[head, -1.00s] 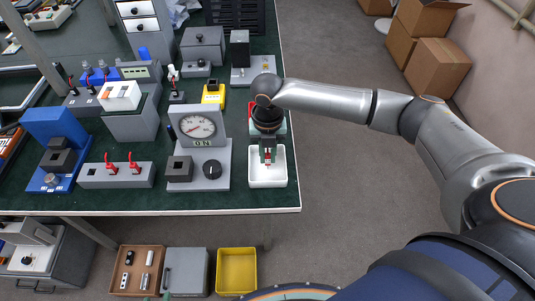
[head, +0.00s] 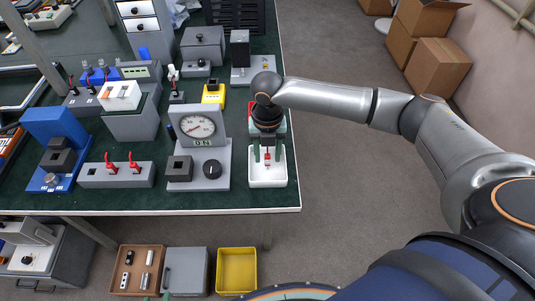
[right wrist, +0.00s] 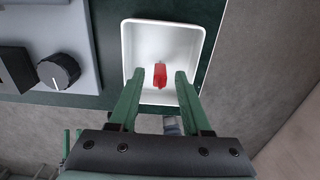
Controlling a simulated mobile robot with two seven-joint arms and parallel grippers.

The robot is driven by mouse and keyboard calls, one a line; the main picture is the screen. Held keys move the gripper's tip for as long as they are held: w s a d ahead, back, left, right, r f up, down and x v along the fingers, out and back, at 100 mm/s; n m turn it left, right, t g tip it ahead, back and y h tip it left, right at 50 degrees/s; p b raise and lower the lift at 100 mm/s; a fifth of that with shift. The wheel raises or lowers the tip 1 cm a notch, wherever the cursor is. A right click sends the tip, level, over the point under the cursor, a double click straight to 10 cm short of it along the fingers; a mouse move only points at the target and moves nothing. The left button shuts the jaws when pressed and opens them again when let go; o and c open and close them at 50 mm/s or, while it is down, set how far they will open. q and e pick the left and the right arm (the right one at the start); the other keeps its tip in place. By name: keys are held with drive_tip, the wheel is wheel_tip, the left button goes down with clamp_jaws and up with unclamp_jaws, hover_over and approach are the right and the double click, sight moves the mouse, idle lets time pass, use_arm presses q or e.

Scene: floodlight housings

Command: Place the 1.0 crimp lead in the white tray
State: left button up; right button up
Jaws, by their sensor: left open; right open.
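The white tray (head: 280,180) stands at the front right corner of the green bench; it also shows in the right wrist view (right wrist: 140,35). The red crimp lead (right wrist: 159,75) is inside the tray and shows small in the head view (head: 267,159). My right gripper (head: 267,153) is above the tray and open, with one finger on each side of the lead and a gap to both. Its fingers also show in the right wrist view (right wrist: 157,82). My left gripper (head: 166,296) barely shows at the bottom edge of the head view, away from the tray, and is open.
A gauge unit with a black knob (head: 212,169) stands just left of the tray. A yellow block (head: 213,94) and grey housings lie further back. The bench's front edge is close to the tray. A yellow bin (head: 236,270) stands below.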

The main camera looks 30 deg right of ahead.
sight(267, 156)
wheel_tip(267, 156, up, 12)
drive_tip(key=shift+f+p, duration=0.15)
drive_tip(key=shift+p, duration=0.25)
drive_tip(key=shift+a+f, duration=0.1)
drive_tip(key=s+a+f+m+t+y, duration=0.2)
drive_tip(key=s+a+f+m+y, duration=0.1)
drive_tip(key=s+a+f+m, duration=0.8)
drive_tip(key=s+d+f+m+t+h, duration=0.25)
drive_tip(key=s+d+m, duration=0.8)
drive_tip(key=m, duration=0.75)
drive_tip(key=w+a+f+t+y+p, duration=0.1)
drive_tip(key=w+a+f+t+p, duration=0.2)
drive_tip(key=f, duration=0.4)
drive_tip(key=shift+w+a+f+t+y, duration=0.4)
drive_tip(key=shift+w+a+t, duration=0.2)
drive_tip(key=shift+a+t, duration=0.15)
